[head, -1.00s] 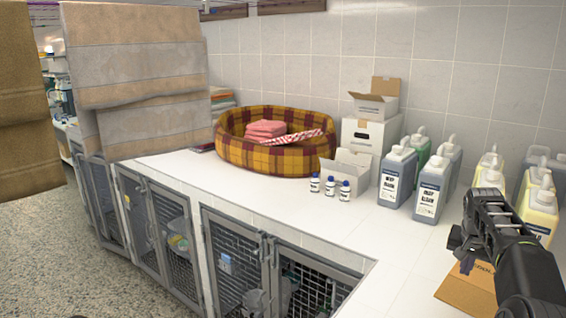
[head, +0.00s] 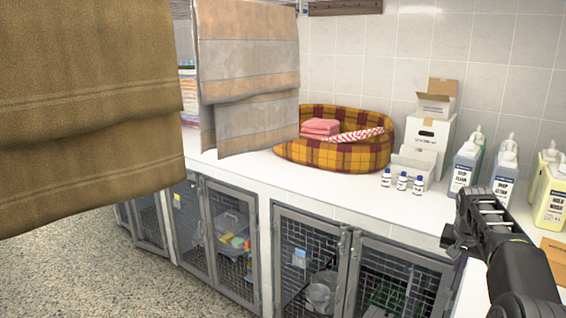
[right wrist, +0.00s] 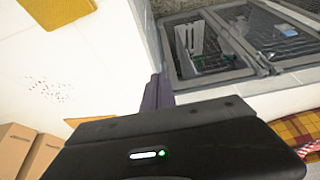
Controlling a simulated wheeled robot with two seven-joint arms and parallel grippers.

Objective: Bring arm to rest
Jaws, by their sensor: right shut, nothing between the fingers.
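My right gripper (head: 450,240) is at the right side of the head view, in front of the white counter and above its front edge. It is shut and empty. In the right wrist view its dark shut fingers (right wrist: 157,92) point past the counter edge near the mesh kennel doors, touching nothing that I can see. My left gripper is not in view.
A brown towel (head: 85,110) and a beige-grey towel (head: 248,70) hang at the left. The counter (head: 330,190) holds a plaid pet bed (head: 335,155), small bottles (head: 402,181), a white box (head: 428,140) and jugs (head: 505,170). Mesh kennels (head: 310,262) are below.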

